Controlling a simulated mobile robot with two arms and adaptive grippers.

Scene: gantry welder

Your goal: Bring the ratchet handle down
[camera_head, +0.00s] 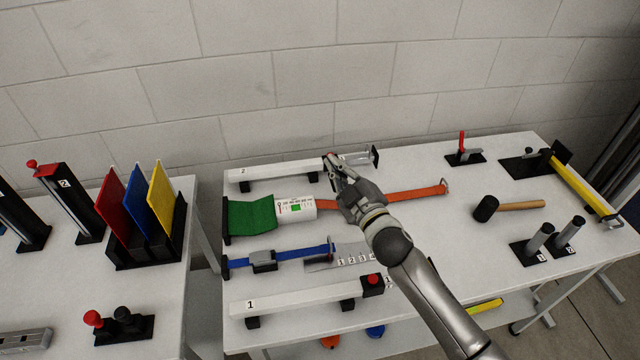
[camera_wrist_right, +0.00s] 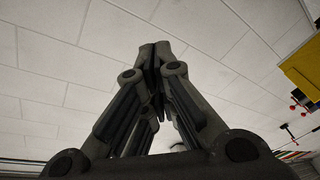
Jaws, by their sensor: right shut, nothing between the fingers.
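My right gripper (camera_head: 335,168) is shut and empty, reaching in over the middle of the table; its fingertips are near the back white bar. The wrist view shows its fingers (camera_wrist_right: 155,60) meeting at the tips against the wall. An orange strap (camera_head: 405,195) runs left to right beneath the gripper to a metal hook at its right end. I cannot make out the ratchet handle clearly; the gripper and wrist hide the middle of the orange strap. A blue strap (camera_head: 300,254) with a dark buckle (camera_head: 264,262) lies nearer. My left gripper is not in view.
A green pad (camera_head: 252,215) and a white gauge (camera_head: 296,208) lie left of the gripper. White bars marked 2 (camera_head: 275,170) and 1 (camera_head: 290,299) lie behind and in front. The wall is close behind.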

